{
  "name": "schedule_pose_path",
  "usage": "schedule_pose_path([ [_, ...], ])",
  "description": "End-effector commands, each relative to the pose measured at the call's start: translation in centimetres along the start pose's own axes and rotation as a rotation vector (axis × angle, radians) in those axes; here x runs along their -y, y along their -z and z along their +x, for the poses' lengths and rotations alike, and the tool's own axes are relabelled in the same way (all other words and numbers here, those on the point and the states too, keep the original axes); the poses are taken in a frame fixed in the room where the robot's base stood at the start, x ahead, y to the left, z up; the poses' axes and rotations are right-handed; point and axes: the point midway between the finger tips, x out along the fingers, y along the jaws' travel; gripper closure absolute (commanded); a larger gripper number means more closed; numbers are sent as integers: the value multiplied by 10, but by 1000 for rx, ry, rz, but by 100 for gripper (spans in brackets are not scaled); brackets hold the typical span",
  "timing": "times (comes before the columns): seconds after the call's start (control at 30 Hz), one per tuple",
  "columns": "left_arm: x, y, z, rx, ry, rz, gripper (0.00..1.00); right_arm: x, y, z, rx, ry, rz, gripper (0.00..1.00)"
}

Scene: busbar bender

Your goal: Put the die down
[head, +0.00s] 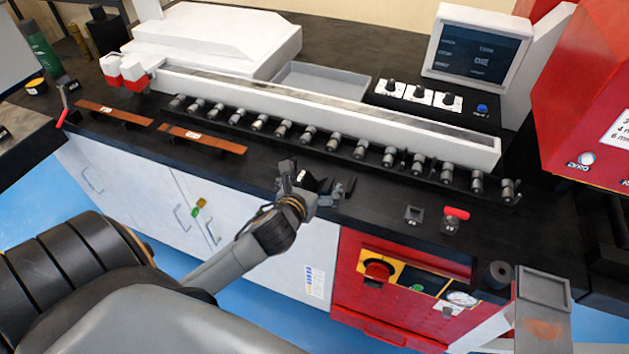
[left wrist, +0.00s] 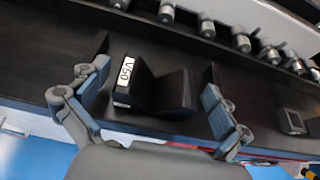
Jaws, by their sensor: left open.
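The die is a black block with a V-shaped notch and a white label reading V50 (left wrist: 152,88). It sits on the black worktop near the front edge. My left gripper (left wrist: 157,84) is open, with one finger on each side of the die and visible gaps between. In the head view the left gripper (head: 317,185) is at the front edge of the worktop and largely hides the die.
A row of grey rollers (head: 308,133) runs behind the die before a long white rail (head: 330,107). Two copper bars (head: 203,139) lie to the left. A small dark block (head: 414,214) and a red-handled piece (head: 453,218) stand to the right.

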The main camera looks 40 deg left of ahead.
Motion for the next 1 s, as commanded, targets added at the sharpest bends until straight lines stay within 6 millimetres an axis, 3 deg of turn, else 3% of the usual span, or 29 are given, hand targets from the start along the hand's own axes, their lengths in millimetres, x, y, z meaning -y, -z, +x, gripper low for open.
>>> schedule_pose_path([
  [0.13,0,-2,-2,0,1,-1,0,0,0,0,0,0,0,9],
  [0.27,0,0,-18,-1,1,2,0,2,0,3,0,2,1,9],
  [0.7,0,0,-104,-3,1,1,0,5,-1,15,0,6,1,9],
  [1.0,0,-2,-122,0,0,0,0,5,-1,17,0,6,1,9],
])
